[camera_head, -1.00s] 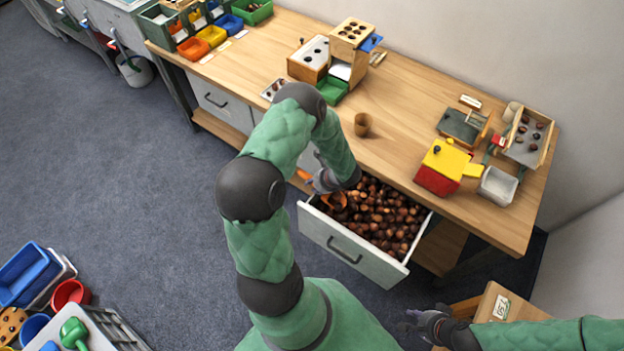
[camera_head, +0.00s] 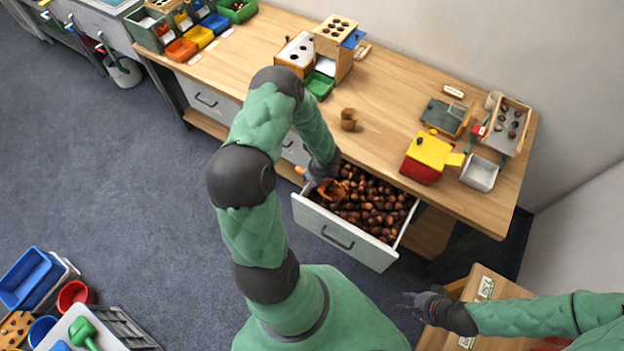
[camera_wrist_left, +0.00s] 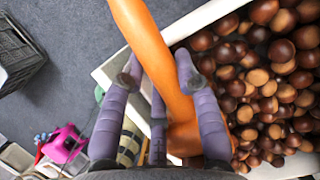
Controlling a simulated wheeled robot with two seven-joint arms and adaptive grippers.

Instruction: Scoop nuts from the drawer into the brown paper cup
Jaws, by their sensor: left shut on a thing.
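The open drawer (camera_head: 335,236) is full of brown chestnuts (camera_head: 372,205), which also fill the right side of the left wrist view (camera_wrist_left: 270,80). My left gripper (camera_head: 318,172) is shut on the orange scoop (camera_head: 331,188) at the drawer's left end. In the left wrist view the scoop's handle (camera_wrist_left: 145,40) runs between my fingers (camera_wrist_left: 155,85); its bowl is mostly hidden there. In the head view the bowl is over the nuts; I cannot tell whether it holds any. The brown paper cup (camera_head: 349,119) stands upright on the table behind the drawer. My right gripper (camera_head: 412,306) is empty, its fingers apart, low at the right.
The wooden table (camera_head: 400,95) carries a wooden dispenser with a green tray (camera_head: 319,85), a yellow-and-red box (camera_head: 428,158), a white bin (camera_head: 480,173) and a rack (camera_head: 506,125). Small coloured bins (camera_head: 182,49) stand at the far left. A wooden stand (camera_head: 455,310) is near my right arm.

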